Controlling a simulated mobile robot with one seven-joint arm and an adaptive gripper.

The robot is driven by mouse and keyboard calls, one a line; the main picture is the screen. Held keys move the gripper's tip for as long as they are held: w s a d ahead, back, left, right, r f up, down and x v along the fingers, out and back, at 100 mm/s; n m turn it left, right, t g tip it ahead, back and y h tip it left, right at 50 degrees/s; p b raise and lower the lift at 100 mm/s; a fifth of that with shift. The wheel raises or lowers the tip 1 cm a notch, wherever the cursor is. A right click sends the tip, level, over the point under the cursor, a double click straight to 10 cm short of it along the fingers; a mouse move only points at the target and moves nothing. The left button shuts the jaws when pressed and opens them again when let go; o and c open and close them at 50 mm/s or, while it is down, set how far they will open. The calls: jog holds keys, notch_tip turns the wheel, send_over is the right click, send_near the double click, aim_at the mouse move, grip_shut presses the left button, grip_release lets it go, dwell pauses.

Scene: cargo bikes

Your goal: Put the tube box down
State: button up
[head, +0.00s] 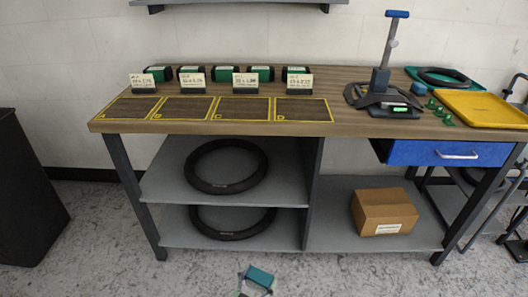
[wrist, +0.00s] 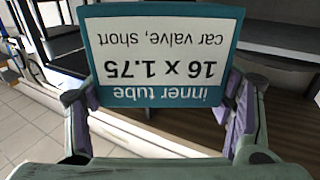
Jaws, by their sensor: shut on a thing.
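The tube box (wrist: 160,55) is teal with a white label, upside down in the wrist view, reading "inner tube 16 x 1.75 car valve, short". My gripper (wrist: 168,115) is shut on it, with purple finger pads at its left and right sides. In the head view the tube box (head: 260,277) shows as a small teal shape at the bottom edge, held by my gripper (head: 254,285) in front of the workbench (head: 360,116), apart from it. Yellow-outlined dark fields A (head: 130,108), B (head: 181,108), C (head: 241,108) and D (head: 303,109) lie empty on the benchtop.
White size cards (head: 193,80) stand behind the fields, with several green-and-black boxes (head: 225,73) behind them. A blue-handled stand (head: 381,80) and yellow tray (head: 485,108) are at right. Tyres (head: 226,186) and a cardboard box (head: 384,211) lie on lower shelves.

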aim_at(264, 293)
jog(key=shift+s+d+f+n+t+y+b, duration=0.1)
jog(key=shift+d+f+n+t+y+b, duration=0.15)
jog(key=shift+f+n+t+y+b, duration=0.55)
jog(key=shift+w+d+f+n+y, duration=0.15)
jog(key=shift+n+y, duration=0.15)
jog(key=shift+y, duration=0.25)
jog(key=shift+w+d+f+n+y, duration=0.1)
jog(key=shift+n+y, duration=0.2)
jog(key=shift+y, duration=0.25)
jog(key=y, duration=0.1)
jog(key=n+y+b, duration=0.1)
jog(key=w+y+b, duration=0.1)
jog(key=shift+d+r+n+t, duration=0.2)
jog(key=shift+r+n+t, duration=0.1)
jog(key=shift+n, duration=0.1)
jog(key=shift+w+r+n+y, duration=0.4)
jog(key=shift+r+n+y, duration=0.1)
jog(key=shift+y, duration=0.3)
jog(key=s+f, duration=0.4)
jog(key=f, duration=0.1)
jog(key=shift+a+f, duration=0.1)
jog(key=shift+a, duration=0.05)
jog(key=shift+s+d+f, duration=0.25)
jog(key=shift+s, duration=0.05)
